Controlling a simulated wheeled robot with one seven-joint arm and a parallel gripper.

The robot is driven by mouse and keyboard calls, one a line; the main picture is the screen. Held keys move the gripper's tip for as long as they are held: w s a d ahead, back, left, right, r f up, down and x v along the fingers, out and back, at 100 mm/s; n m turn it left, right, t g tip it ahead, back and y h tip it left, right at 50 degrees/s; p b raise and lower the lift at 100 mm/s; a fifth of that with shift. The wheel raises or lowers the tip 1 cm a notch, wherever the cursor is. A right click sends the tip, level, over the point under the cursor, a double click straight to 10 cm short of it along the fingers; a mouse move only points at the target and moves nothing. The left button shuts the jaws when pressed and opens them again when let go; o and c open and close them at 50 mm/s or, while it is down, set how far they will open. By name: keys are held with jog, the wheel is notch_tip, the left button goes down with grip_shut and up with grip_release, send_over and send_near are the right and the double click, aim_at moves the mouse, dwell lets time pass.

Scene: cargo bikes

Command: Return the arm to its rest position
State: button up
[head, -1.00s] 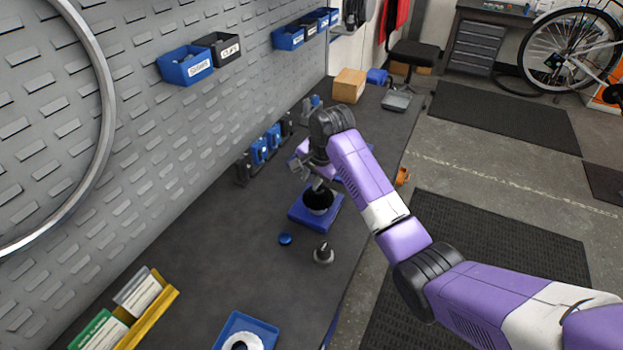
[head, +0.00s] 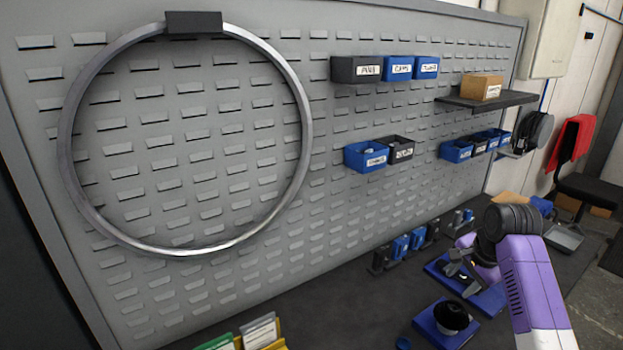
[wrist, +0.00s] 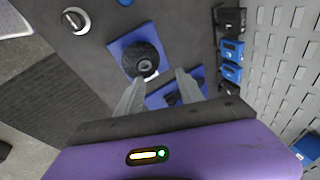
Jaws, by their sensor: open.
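My purple arm reaches in from the lower right of the head view, over the dark workbench (head: 330,300). My gripper (head: 462,276) hangs over the bench near a blue mat. In the wrist view my gripper (wrist: 158,88) has its two fingers spread apart with nothing between them. Beyond the fingertips, a round black part (wrist: 140,58) sits on a blue mat (wrist: 118,45); in the head view it is the black cup-like part (head: 452,317). A second blue mat (wrist: 188,78) with a small dark item lies beside it, partly behind a finger.
A grey slatted wall panel (head: 340,190) stands behind the bench, with a large metal rim (head: 303,140) hung on it. Blue and black bins (head: 367,157) and a shelf with a cardboard box (head: 481,88) stick out from it. Small blue and black holders (head: 401,248) stand along the bench's back.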

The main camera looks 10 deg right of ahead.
jog(key=w+r+n+t+h, duration=0.2)
jog(key=w+r+n+t, duration=0.2)
jog(key=w+r+t, duration=0.25)
jog(key=s+a+f+n+t+b, duration=0.2)
jog(key=s+a+f+n+t, duration=0.25)
jog(key=s+a, duration=0.5)
jog(key=s+a+f+n+y+b, duration=0.1)
jog(key=s+a, duration=0.5)
jog(key=s, duration=0.7)
jog(key=s+a+f+n+y+b, duration=0.1)
jog(key=s+a+f+n, duration=0.3)
jog(key=s, duration=1)
jog(key=s+a+f+n+y+b, duration=0.1)
jog(key=s+a+f+n+b, duration=0.1)
jog(key=s+a, duration=0.6)
jog(key=s+f+b, duration=0.1)
jog(key=s, duration=0.5)
jog(key=shift+s+a, duration=0.2)
jog(key=shift+a, duration=0.1)
